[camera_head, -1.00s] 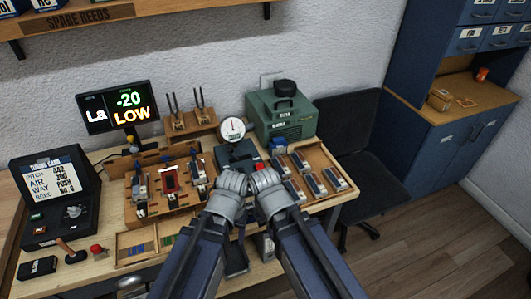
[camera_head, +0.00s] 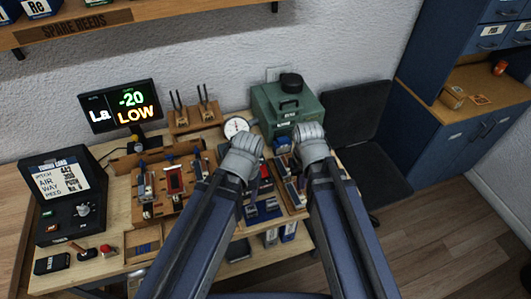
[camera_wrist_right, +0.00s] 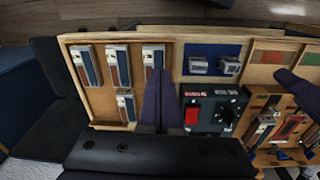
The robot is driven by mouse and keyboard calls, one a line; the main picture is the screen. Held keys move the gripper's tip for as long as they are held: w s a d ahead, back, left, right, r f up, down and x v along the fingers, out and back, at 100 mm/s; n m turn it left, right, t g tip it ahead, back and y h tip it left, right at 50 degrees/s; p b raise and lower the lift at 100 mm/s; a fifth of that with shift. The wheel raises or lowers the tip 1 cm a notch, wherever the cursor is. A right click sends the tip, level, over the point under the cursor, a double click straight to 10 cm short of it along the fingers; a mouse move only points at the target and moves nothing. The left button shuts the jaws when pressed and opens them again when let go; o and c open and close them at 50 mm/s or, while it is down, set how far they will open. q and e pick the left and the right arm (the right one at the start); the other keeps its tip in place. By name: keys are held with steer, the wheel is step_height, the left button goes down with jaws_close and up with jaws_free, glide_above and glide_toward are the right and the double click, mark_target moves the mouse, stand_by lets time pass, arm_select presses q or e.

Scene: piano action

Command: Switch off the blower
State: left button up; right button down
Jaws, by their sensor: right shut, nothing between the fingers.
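The green blower box (camera_head: 288,108) stands at the back right of the bench, a black round part on its top. In the right wrist view, a black control box (camera_wrist_right: 210,128) carries a red switch (camera_wrist_right: 192,116) and a dark knob (camera_wrist_right: 226,114). In the head view my left arm hides most of that box. My right gripper (camera_head: 312,143) is in front of the blower; in the wrist view its fingers (camera_wrist_right: 158,78) are shut and empty, left of the red switch. My left gripper (camera_head: 243,155) is over the control box, below the gauge; its fingers are hidden.
A round gauge (camera_head: 236,127) stands behind my left gripper. A wooden tray (camera_wrist_right: 98,102) holds several reed blocks. The monitor (camera_head: 121,105) reads "La -20 LOW". A tuning card box (camera_head: 57,225) stands at the left. A dark chair (camera_head: 352,130) is right of the bench.

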steer(key=w+d+r+n+p, duration=0.1)
steer(key=w+d+r+p, duration=0.1)
steer(key=w+r+p, duration=0.3)
step_height(320, 180, up, 2)
steer(key=n+t, duration=0.1)
steer(key=n, duration=1.7)
glide_above(263, 167)
steer(key=s, duration=0.2)
arm_select(q)
step_height(263, 167, up, 7)
arm_select(e)
steer(key=shift+s+d+r+y, duration=0.1)
steer(key=shift+d+y, duration=0.3)
arm_select(q)
steer(key=shift+w, duration=0.1)
step_height(263, 167, down, 14)
steer(key=b, duration=1.3)
arm_select(e)
steer(key=f, duration=0.4)
steer(key=w+f, duration=0.1)
steer(key=f, duration=0.9)
steer(key=shift+w+a, duration=0.25)
steer(key=shift+w, duration=0.1)
arm_select(q)
steer(key=shift+b, duration=0.3)
